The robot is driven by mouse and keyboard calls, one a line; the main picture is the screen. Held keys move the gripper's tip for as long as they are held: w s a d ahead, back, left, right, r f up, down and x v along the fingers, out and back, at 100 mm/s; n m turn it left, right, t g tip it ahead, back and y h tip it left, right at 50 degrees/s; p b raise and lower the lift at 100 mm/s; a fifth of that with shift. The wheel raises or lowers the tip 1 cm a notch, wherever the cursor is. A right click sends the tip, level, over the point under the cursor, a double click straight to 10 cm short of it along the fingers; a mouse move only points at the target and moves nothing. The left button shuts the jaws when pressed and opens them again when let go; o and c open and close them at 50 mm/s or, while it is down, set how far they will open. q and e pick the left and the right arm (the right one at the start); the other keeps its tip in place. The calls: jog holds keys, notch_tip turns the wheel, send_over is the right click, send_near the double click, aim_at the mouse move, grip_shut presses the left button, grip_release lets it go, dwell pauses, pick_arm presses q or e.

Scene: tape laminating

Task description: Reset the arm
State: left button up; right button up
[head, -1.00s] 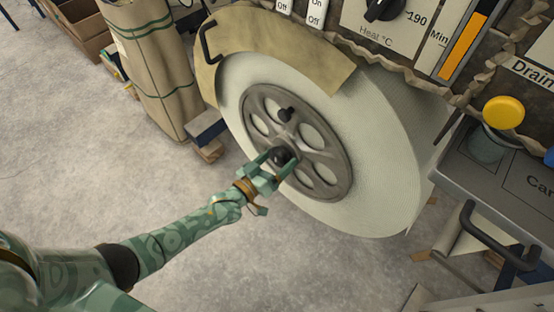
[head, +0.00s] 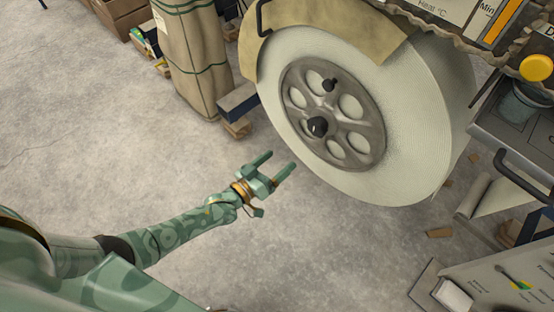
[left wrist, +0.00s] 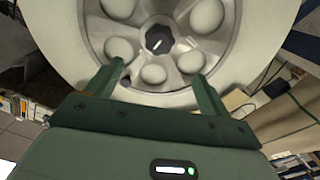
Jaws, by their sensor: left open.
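My left gripper (head: 278,166) is open and empty in the head view, in the air to the lower left of the large wheel. The wheel is a wide white roll (head: 405,180) with a grey spoked hub (head: 360,128). My right gripper shows in neither view.
A tan cover (head: 345,22) hangs over the top of the roll. Wrapped tan bundles (head: 190,55) and cardboard boxes (head: 120,10) stand at the upper left. A grey cart (head: 515,140) with a yellow-lidded jar (head: 536,68) is at right. The floor at left is clear.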

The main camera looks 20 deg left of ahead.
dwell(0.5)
